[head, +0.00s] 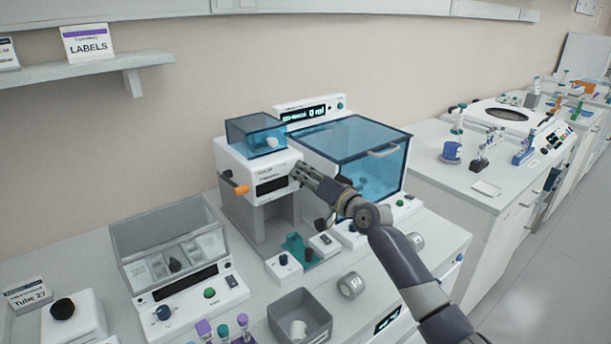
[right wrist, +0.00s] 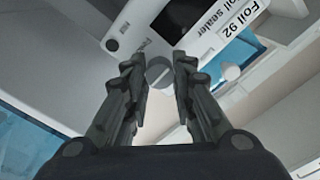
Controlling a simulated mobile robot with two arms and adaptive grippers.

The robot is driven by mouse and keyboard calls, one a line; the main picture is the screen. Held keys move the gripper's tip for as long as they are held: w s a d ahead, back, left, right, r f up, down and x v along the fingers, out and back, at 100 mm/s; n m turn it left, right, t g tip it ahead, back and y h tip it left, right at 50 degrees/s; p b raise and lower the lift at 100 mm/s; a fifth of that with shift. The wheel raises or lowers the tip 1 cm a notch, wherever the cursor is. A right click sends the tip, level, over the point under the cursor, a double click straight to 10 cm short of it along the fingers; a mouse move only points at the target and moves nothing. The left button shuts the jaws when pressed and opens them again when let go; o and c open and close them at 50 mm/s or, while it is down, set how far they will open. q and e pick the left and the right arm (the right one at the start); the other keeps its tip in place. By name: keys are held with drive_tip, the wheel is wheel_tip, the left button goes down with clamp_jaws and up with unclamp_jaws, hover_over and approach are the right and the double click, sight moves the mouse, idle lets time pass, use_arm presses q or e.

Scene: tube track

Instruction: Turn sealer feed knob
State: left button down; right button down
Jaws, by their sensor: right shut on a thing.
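The foil sealer (head: 228,160) is a white machine on the bench with a blue clear box on top, a dark display and an orange handle (head: 241,190) at its left. In the right wrist view its white body (right wrist: 127,30) carries a "Foil 92" label (right wrist: 228,35). The feed knob (right wrist: 160,73) is a small round grey piece between my fingertips. My right gripper (head: 300,174) is at the sealer's right front and is shut on the knob; it also shows in the right wrist view (right wrist: 160,78). In the head view the gripper hides the knob. My left gripper is out of view.
A blue-lidded clear cabinet (head: 362,140) stands just right of the sealer. A teal holder (head: 294,245), a grey roll (head: 351,286) and an open grey bin (head: 300,330) are in front. A clear-covered device (head: 170,245) stands left.

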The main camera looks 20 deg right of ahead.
drive_tip(key=c, duration=1.3)
unclamp_jaws()
drive_tip(key=shift+f, duration=0.1)
drive_tip(key=shift+c, duration=0.2)
drive_tip(key=v, duration=1.2)
